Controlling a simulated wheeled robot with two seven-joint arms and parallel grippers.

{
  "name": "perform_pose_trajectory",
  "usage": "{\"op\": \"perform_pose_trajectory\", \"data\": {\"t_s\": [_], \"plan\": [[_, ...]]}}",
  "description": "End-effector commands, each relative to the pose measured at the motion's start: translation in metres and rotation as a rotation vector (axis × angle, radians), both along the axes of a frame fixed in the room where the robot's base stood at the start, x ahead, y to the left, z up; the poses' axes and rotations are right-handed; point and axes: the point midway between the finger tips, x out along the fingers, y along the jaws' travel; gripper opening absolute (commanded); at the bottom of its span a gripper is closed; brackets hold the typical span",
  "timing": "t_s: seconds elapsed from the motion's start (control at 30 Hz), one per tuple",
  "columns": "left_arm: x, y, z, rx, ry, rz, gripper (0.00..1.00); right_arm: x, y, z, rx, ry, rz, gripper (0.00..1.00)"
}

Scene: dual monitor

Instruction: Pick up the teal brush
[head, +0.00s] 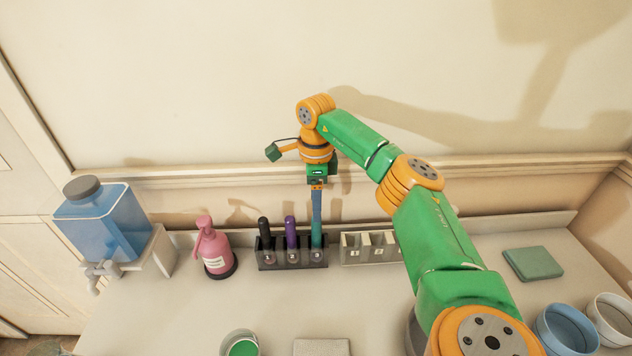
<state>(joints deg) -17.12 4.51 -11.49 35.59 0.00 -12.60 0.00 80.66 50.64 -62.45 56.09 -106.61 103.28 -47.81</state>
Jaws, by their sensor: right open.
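The teal brush (317,238) stands upright in the right slot of a small black rack (291,262) on the counter. A purple brush (291,232) and a black brush (265,234) stand in the slots to its left. My right gripper (316,211) points down directly over the teal brush, with its narrow blue fingers at the brush's top end. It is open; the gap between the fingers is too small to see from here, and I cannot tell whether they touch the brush. My left gripper is out of view.
A pale slotted rack (357,248) stands close to the right of the black rack, partly behind my arm. A pink bottle (214,250) and a blue dispenser (103,228) are at left. A green-filled cup (241,345), teal pad (533,263) and bowls (567,330) stand around. The wall is close behind.

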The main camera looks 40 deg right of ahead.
Motion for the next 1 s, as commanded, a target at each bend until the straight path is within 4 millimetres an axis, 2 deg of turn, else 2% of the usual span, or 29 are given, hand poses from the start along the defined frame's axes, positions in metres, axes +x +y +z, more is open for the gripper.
{"op": "perform_pose_trajectory", "data": {"t_s": [0.03, 0.17, 0.37, 0.5, 0.6, 0.83, 0.87, 1.0], "plan": [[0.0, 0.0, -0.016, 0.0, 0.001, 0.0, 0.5, 0.0, 0.0, -0.016, 0.0, 0.0, 0.0, 0.66], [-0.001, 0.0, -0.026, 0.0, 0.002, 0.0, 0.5, 0.0, 0.0, -0.026, 0.0, 0.0, 0.0, 0.66], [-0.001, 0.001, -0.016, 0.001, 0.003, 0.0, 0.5, -0.001, 0.0, -0.045, 0.0, 0.005, 0.001, 0.66], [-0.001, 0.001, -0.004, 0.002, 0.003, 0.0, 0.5, -0.002, -0.001, -0.071, 0.0, 0.005, -0.001, 0.66], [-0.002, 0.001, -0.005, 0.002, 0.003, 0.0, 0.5, -0.001, -0.001, -0.088, 0.001, 0.002, 0.001, 0.66], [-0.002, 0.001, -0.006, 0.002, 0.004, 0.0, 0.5, -0.001, -0.001, -0.094, -0.001, -0.001, 0.001, 0.66], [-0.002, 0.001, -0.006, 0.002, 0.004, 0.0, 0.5, -0.001, -0.001, -0.094, -0.001, -0.001, 0.001, 0.63], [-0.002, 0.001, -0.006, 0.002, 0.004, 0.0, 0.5, -0.001, -0.001, -0.094, 0.0, 0.0, 0.001, 0.26]]}}
